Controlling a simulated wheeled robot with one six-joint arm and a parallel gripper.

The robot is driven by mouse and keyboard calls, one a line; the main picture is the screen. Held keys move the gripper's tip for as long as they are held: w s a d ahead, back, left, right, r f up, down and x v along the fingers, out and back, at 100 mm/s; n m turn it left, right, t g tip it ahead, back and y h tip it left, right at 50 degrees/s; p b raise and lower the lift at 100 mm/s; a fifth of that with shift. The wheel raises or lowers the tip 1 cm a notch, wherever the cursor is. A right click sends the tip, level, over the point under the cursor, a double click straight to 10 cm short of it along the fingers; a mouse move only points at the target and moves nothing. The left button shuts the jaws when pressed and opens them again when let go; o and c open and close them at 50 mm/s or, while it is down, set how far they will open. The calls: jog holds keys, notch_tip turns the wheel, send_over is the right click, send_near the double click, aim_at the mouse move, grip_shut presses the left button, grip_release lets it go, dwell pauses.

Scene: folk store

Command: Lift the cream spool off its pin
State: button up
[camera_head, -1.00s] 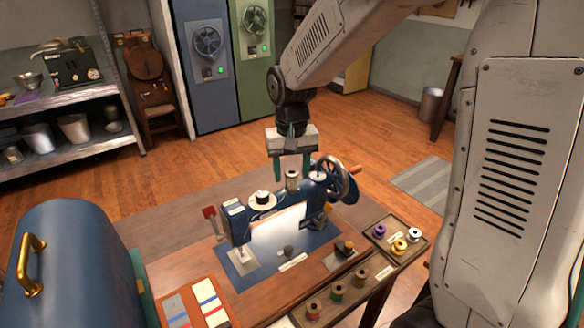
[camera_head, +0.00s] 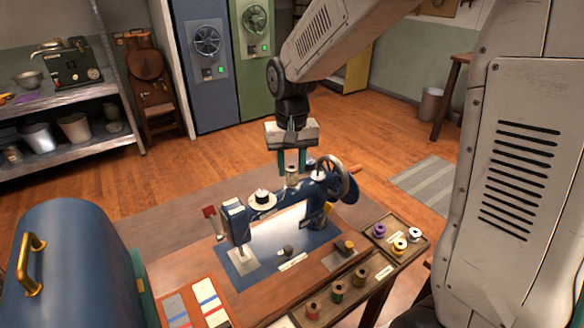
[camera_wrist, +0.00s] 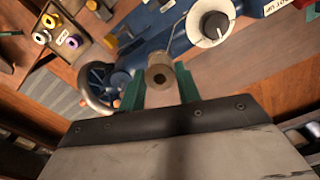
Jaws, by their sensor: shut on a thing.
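The cream spool (camera_head: 292,174) is above the top of the blue sewing machine (camera_head: 238,222), near the handwheel. In the wrist view its round end (camera_wrist: 160,76) with a dark centre hole faces the camera. My gripper (camera_head: 291,169) points down from above, its two green fingers on either side of the spool, shut on it. The spool looks upright. The pin is hidden below the spool, so I cannot tell whether it still reaches into the spool.
The handwheel (camera_head: 333,182) is close to the right of my fingers. A white dial with a black knob (camera_head: 262,200) sits on the machine to the left. A wooden tray (camera_head: 417,242) of coloured spools is at right. A blue case (camera_head: 78,270) stands at front left.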

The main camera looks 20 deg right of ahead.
jog(key=shift+r, duration=2.6)
